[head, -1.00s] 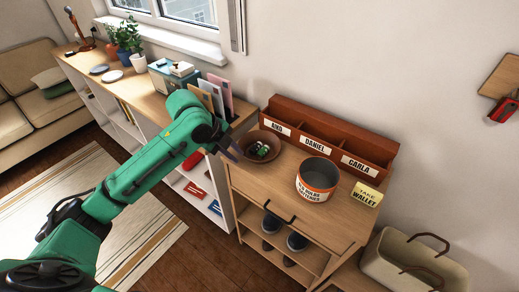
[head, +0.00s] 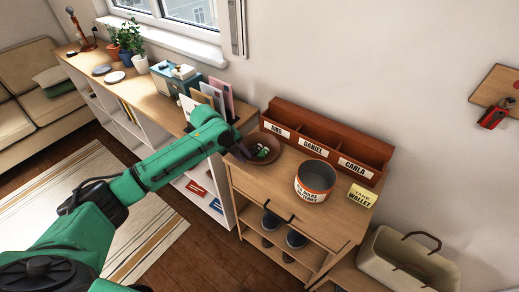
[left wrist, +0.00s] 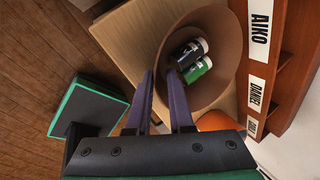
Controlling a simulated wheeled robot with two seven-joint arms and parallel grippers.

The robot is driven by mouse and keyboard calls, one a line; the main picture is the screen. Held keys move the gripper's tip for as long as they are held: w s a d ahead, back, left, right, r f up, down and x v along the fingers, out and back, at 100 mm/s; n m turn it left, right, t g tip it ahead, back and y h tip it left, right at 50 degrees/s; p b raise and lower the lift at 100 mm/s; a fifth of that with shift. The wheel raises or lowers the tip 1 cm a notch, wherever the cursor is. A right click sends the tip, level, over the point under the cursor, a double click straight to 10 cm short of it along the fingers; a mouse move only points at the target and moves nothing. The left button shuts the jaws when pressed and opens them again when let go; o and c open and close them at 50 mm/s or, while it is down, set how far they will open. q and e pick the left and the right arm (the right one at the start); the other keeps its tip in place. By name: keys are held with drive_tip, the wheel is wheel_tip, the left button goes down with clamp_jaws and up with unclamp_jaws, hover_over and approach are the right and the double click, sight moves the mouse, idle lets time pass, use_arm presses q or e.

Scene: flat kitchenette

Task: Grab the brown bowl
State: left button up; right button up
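The brown bowl (head: 273,146) sits on the wooden cabinet top, in front of the letter-sorter box. It also shows in the left wrist view (left wrist: 222,92), with two small cylinders (left wrist: 193,60) inside, one green and one dark with a white end. My left gripper (head: 243,150) is at the bowl's left rim. In the left wrist view its two purple fingers (left wrist: 160,76) stand apart, with the near part of the bowl's rim between them. I cannot tell whether they touch the wall.
A reddish-brown sorter (head: 328,140) labelled with names stands behind the bowl. A grey-and-orange tin (head: 315,181) and a yellow note (head: 362,196) are to the right. Upright envelopes (head: 213,97) stand on the shelf at left. A beige basket (head: 400,262) is at lower right.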

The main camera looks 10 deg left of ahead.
use_arm(q)
drive_tip(key=shift+w+d+f, duration=0.1)
drive_tip(key=shift+w+f, duration=0.05)
drive_tip(key=shift+f, duration=0.15)
clamp_jaws()
drive_tip(key=shift+r, duration=0.1)
idle(1.1)
